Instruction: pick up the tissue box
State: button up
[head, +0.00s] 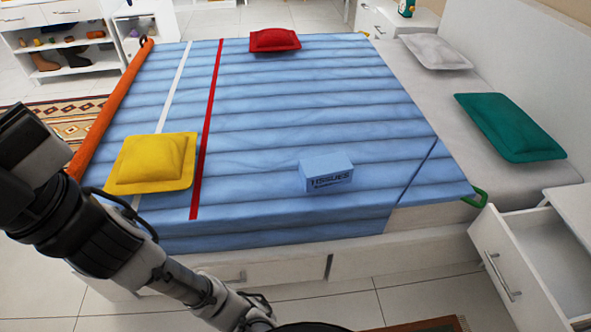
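The tissue box (326,175) is a small blue box with dark "TISSUES" lettering on its front side. It rests on the blue striped bed cover (300,110), right of the middle and towards the near edge of the bed. Nothing touches or covers it. My arm crosses the lower left of the head view, well to the left of and nearer than the box. I cannot make out my gripper or its fingers in this view.
A yellow pillow (151,162) and a red pillow (275,40) lie on the cover. A green pillow (510,127) and a white pillow (435,51) lie at the right. An open drawer (531,262) juts out at the lower right. The cover around the box is clear.

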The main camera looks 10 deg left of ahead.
aim_at(323, 172)
jog(key=i+u, duration=0.4)
jog(key=i, duration=0.6)
jog(key=l, duration=0.05)
